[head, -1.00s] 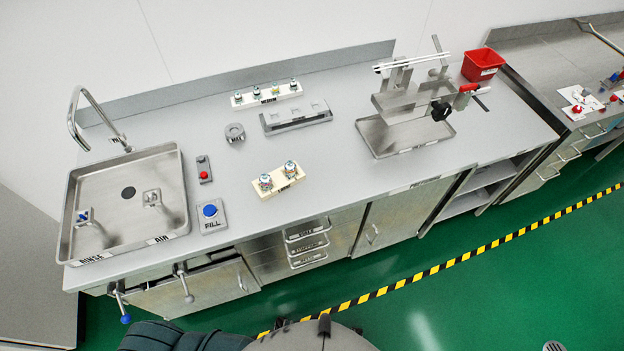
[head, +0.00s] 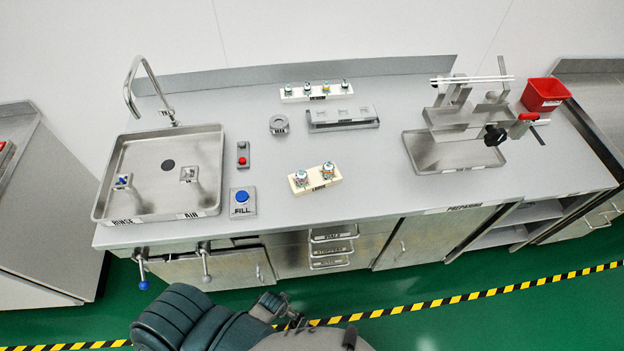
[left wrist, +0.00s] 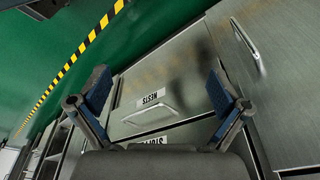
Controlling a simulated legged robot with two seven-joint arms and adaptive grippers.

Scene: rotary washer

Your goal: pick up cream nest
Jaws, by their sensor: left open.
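Two cream-coloured blocks show in the head view, and I cannot tell which, if either, is the cream nest. The front cream block (head: 312,183), labelled LARGE, holds two round metallic parts. The back cream block (head: 318,97) holds several. A drawer labelled NESTS (left wrist: 150,110) shows shut in the left wrist view; its contents are hidden. It is the lowest drawer of the stack in the head view (head: 331,262). My left gripper (left wrist: 160,82) is open and empty, its blue-padded fingers spread in front of the drawer fronts. My right gripper is not in view.
The steel sink (head: 120,195) is at the left of the bench. A blue FILL button (head: 242,198) and a grey stepped block (head: 343,117) are on the worktop. A steel tray with a stand (head: 425,155) and a red bin (head: 545,93) are at the right.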

